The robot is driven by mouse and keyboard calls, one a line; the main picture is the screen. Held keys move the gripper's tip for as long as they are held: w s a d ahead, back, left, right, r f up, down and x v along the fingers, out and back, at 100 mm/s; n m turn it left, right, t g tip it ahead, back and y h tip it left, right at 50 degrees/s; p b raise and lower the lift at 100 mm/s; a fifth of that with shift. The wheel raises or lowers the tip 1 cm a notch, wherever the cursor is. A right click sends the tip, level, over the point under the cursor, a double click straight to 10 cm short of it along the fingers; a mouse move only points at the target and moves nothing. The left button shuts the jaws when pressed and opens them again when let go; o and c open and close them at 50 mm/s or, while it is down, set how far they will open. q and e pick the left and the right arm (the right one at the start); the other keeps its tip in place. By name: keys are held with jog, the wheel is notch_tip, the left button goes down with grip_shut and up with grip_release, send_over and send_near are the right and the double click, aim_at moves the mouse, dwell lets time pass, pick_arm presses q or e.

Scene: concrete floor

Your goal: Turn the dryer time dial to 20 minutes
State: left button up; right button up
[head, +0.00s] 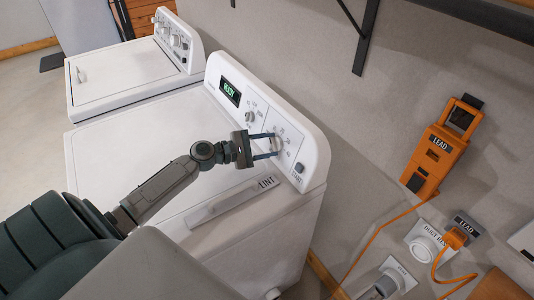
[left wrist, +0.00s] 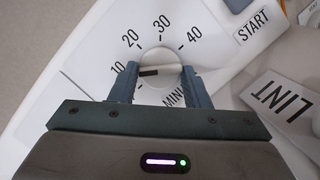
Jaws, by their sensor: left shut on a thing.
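The dryer's time dial (left wrist: 161,60) is a round pale knob with a raised grip bar, on the white control panel (left wrist: 85,60). Numbers 10, 20, 30 and 40 run around it in the left wrist view. A dark mark on the bar's left end points left, roughly toward 10. My left gripper (left wrist: 160,73) is shut on the dial, one blue-grey finger on each side. In the head view my left gripper (head: 277,146) reaches the dial from the left; its fingers partly hide the dial there. My right gripper is in neither view.
The dryer (head: 120,140) has a green READY display (head: 230,91), a smaller knob (head: 250,116) and a START button (head: 299,168). A LINT label (head: 268,183) is on its top. A second white machine (head: 125,72) stands behind left. An orange LEAD box (head: 437,155) hangs on the wall.

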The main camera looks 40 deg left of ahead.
pick_arm(q)
jog(key=m+g+b, duration=0.1)
jog(key=m, duration=0.1)
jog(key=m+b, duration=0.1)
jog(key=m, duration=0.2)
jog(key=shift+w+g+b, duration=0.1)
jog(key=shift+g+b, duration=0.3)
jog(key=m+b, duration=0.1)
jog(key=m, duration=0.1)
jog(key=shift+r+m+g, duration=0.15)
jog(key=shift+m+g, duration=0.15)
jog(key=shift+m, duration=0.1)
jog(key=shift+r+m+g+y+b, duration=0.15)
jog(key=shift+m+g+y+b, duration=0.25)
jog(key=shift+m, duration=1)
jog(key=o, duration=0.9)
jog(key=shift+o, duration=0.5)
